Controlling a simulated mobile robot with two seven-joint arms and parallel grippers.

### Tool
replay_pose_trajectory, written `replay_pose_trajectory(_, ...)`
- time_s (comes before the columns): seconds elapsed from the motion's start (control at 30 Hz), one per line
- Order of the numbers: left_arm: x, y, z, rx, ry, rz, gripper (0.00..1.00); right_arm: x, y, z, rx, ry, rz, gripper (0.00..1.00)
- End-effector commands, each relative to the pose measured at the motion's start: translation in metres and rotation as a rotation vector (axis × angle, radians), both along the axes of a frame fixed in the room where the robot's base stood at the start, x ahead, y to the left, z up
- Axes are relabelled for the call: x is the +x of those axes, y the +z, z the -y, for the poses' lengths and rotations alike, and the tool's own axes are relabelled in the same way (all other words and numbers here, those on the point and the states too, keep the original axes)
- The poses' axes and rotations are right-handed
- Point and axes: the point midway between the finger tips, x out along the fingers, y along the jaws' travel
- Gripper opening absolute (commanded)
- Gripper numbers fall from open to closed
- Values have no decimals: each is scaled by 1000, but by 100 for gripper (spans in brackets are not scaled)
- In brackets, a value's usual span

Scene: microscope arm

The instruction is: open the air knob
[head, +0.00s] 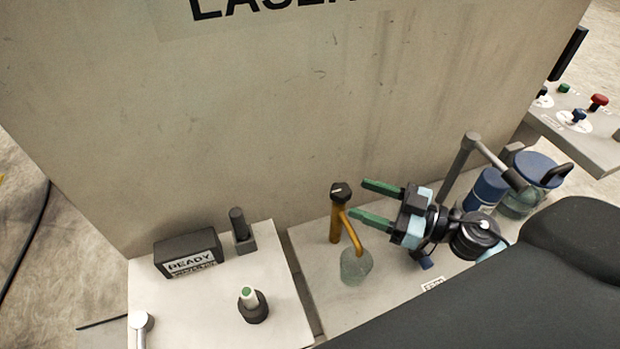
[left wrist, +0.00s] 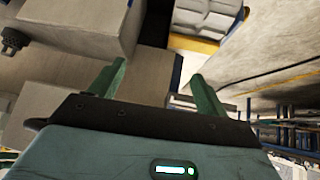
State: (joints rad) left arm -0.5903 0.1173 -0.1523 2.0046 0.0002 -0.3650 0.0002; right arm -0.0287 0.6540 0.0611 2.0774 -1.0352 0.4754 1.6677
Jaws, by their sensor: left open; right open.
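A black knob (head: 341,190) with a small white mark sits on top of an upright brass pipe (head: 336,225) in the head view. It looks like the air knob, but I can read no label on it. My right gripper (head: 359,198) is open and empty, just right of the knob. Its two green fingers point left toward the knob, and a small gap seems to remain. My left gripper (left wrist: 158,68) shows only in the left wrist view, open, with nothing between its fingers.
A frosted glass vessel (head: 356,268) hangs below the pipe's side branch. A grey jointed arm (head: 458,165) and blue-lidded jars (head: 538,168) stand behind my right gripper. A READY box (head: 189,254) and a green-topped knob (head: 253,306) are at left. A large beige wall rises behind.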

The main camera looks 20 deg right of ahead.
Motion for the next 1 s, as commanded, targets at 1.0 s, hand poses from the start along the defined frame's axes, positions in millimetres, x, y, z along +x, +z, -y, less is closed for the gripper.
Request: replay_pose_trajectory(1.0, 3, 12, 2, -5, 5, 13, 76, 57, 0, -51, 3, -1, 0, 59)
